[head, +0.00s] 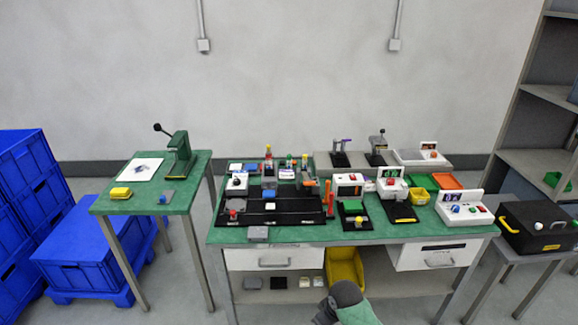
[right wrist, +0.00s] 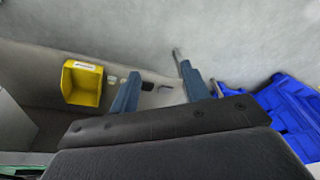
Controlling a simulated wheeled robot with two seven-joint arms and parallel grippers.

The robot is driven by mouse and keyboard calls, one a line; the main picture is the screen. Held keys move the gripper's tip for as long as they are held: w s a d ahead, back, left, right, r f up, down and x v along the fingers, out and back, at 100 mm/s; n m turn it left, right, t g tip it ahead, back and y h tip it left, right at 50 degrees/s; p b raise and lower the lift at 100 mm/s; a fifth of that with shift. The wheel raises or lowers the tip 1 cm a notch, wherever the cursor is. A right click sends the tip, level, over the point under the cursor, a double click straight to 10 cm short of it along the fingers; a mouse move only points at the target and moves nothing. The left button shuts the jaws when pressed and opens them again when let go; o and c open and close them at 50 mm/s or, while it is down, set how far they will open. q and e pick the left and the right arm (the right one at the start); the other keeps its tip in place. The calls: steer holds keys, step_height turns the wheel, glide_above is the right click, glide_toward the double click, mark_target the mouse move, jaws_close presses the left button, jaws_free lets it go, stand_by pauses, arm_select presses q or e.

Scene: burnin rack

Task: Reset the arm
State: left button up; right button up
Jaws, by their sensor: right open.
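My right gripper (right wrist: 158,75) shows in the right wrist view with its two blue-grey fingers spread apart and nothing between them. Past the fingers are a pale shelf surface and the grey floor. In the head view, a grey rounded part of my arm shows at the bottom edge, in front of the workbench (head: 300,234). The fingers cannot be made out there. My left gripper is in neither view.
The workbench carries several fixtures and small devices. A yellow bin (head: 345,268) stands on its lower shelf and also shows in the right wrist view (right wrist: 82,83). A side table (head: 140,205), blue crates (head: 75,250) and a black case (head: 540,230) flank the bench.

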steer(key=s+d+r+m+t+h, duration=0.1)
steer(key=s+d+r+m, duration=0.2)
steer(key=s, duration=0.6)
steer(key=s+d+r+m, duration=0.15)
steer(key=s+d, duration=0.25)
steer(key=s, duration=0.4)
steer(key=s+d+r+m+t+h, duration=0.1)
steer(key=s+d+r, duration=0.25)
steer(key=s, duration=0.55)
step_height(320, 180, down, 27)
steer(key=w+a+g+b, duration=0.1)
steer(key=w, duration=0.1)
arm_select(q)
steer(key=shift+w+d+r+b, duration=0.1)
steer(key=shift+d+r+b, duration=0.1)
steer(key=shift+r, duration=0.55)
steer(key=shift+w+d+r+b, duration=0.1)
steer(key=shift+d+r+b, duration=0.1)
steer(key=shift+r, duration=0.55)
arm_select(e)
steer(key=s+f, duration=0.4)
steer(key=f, duration=0.7)
steer(key=s+f+g, duration=0.1)
steer(key=s+f, duration=0.3)
steer(key=f, duration=0.8)
steer(key=shift+a, duration=0.3)
